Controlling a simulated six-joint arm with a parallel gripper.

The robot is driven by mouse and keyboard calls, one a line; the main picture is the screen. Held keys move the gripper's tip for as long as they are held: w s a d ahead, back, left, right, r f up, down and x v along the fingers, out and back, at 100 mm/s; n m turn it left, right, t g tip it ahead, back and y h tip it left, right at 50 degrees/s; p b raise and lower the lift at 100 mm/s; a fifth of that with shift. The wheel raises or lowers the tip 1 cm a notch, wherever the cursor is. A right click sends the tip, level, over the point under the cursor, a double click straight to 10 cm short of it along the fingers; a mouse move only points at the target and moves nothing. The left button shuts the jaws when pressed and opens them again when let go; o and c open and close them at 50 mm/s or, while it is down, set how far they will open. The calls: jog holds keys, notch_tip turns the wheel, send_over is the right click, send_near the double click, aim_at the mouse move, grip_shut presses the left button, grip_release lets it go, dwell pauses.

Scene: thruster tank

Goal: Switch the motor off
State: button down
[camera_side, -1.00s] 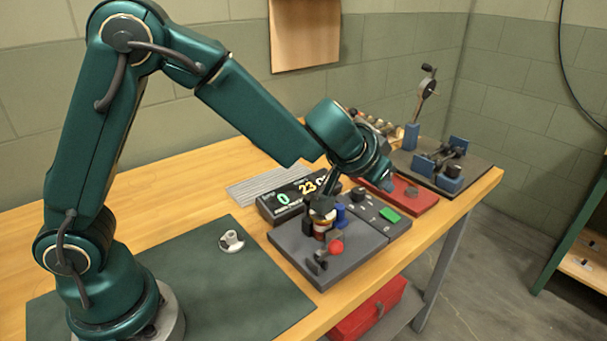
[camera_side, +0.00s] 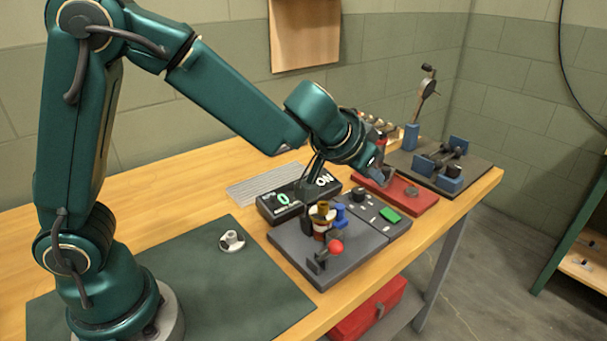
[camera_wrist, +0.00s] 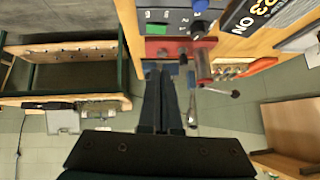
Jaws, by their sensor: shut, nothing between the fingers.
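The grey control box (camera_side: 372,214) has a dark knob (camera_side: 358,193) and a green button (camera_side: 390,214). In the wrist view the box (camera_wrist: 180,20) with its green button (camera_wrist: 158,29) lies ahead of the fingers. Beside it, a grey base (camera_side: 328,262) carries the motor-like assembly (camera_side: 321,222) and a lever with a red ball (camera_side: 336,247). A black display (camera_side: 290,205) shows a green 0 and ON, partly hidden by my wrist. My gripper (camera_side: 382,178) is shut and empty, above the red plate beyond the box; its fingertips (camera_wrist: 159,70) show in the wrist view.
The red plate (camera_side: 412,197) and a dark base with blue blocks (camera_side: 430,172) stand farther along the table. A grey vented panel (camera_side: 262,186) lies behind the display. A white fitting (camera_side: 232,241) sits on the green mat (camera_side: 195,285). The mat is otherwise largely clear.

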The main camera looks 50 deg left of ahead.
send_over(395, 214)
jog(key=s, duration=0.3)
jog(key=f, duration=0.5)
jog(key=a+f, duration=0.1)
jog(key=f, duration=0.1)
jog(key=shift+f, duration=0.3)
jog(key=shift+a+f, duration=0.1)
jog(key=shift+f, duration=1.65)
jog(key=shift+a+f, duration=0.15)
jog(key=shift+f, duration=0.15)
jog(key=shift+d+r, duration=0.1)
jog(key=shift+d, duration=0.75)
jog(key=shift+r, duration=0.15)
